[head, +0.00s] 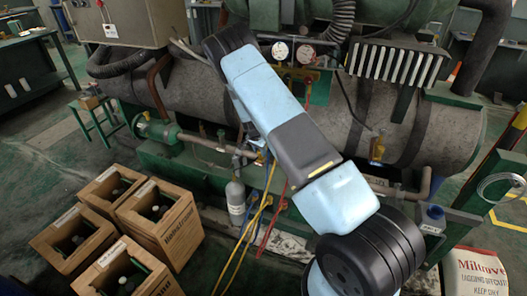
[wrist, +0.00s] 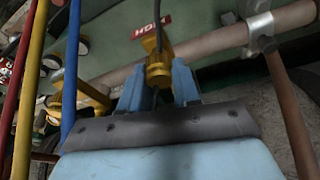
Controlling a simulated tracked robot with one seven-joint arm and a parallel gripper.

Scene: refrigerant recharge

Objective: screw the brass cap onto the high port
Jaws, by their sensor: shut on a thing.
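In the wrist view, my gripper (wrist: 158,82) has its two blue fingers on either side of a brass piece, which I take to be the brass cap (wrist: 158,72). It is shut on this piece. The piece is in front of the grey pipe (wrist: 115,78), close to a red label (wrist: 152,25) that reads HIGH upside down. A dark cord or thin hose runs up from it. The high port is not clearly distinguishable here, so I cannot tell whether cap and port touch.
In the wrist view, a brass fitting (wrist: 92,95) is left of my fingers, beside blue, yellow and red hoses. A metal clamp (wrist: 262,28) holds the pipe at right. In the head view, two gauges (head: 292,52) stand behind my arm; wooden crates (head: 165,215) stand at left.

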